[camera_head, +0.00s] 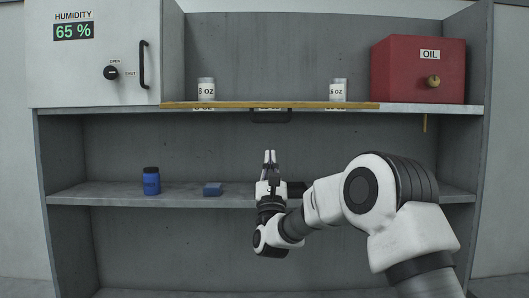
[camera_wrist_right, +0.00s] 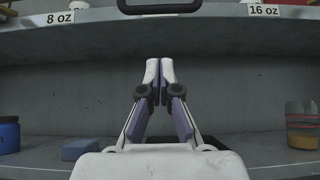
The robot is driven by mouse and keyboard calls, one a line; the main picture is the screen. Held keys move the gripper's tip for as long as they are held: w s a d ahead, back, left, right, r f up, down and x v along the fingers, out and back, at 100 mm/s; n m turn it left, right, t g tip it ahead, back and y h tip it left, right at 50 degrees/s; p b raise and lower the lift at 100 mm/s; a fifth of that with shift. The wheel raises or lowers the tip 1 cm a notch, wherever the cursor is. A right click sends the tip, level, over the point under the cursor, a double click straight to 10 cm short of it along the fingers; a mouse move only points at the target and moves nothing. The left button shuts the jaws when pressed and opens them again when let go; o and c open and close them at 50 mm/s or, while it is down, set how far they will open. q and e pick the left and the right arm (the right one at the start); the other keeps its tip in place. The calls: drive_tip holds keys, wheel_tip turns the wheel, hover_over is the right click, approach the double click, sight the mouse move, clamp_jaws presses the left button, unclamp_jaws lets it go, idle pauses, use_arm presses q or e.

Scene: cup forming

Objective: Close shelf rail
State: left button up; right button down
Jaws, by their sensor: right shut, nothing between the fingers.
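The shelf rail (camera_head: 230,104) is a long yellowish bar along the front edge of the upper shelf. A black handle (camera_head: 270,118) hangs below its middle; the handle also shows at the top of the right wrist view (camera_wrist_right: 160,8). My right gripper (camera_head: 269,153) is shut and empty, fingers pointing up, a little below the handle and apart from it. In the right wrist view its fingertips (camera_wrist_right: 159,62) are together below the handle. My left gripper is not in view.
Two white cups, left (camera_head: 206,89) and right (camera_head: 338,91), stand behind the rail. A red oil box (camera_head: 417,69) and a white humidity cabinet (camera_head: 95,52) flank them. The lower shelf holds a blue jar (camera_head: 151,181), a blue block (camera_head: 212,189) and a striped jar (camera_wrist_right: 302,126).

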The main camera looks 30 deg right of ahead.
drive_tip(key=w+d+r+p, duration=0.2)
drive_tip(key=w+r+p, duration=0.1)
drive_tip(key=r+p, duration=0.3)
drive_tip(key=shift+r+p, duration=0.4)
drive_tip(key=shift+r, duration=0.4)
drive_tip(key=shift+w, duration=0.25)
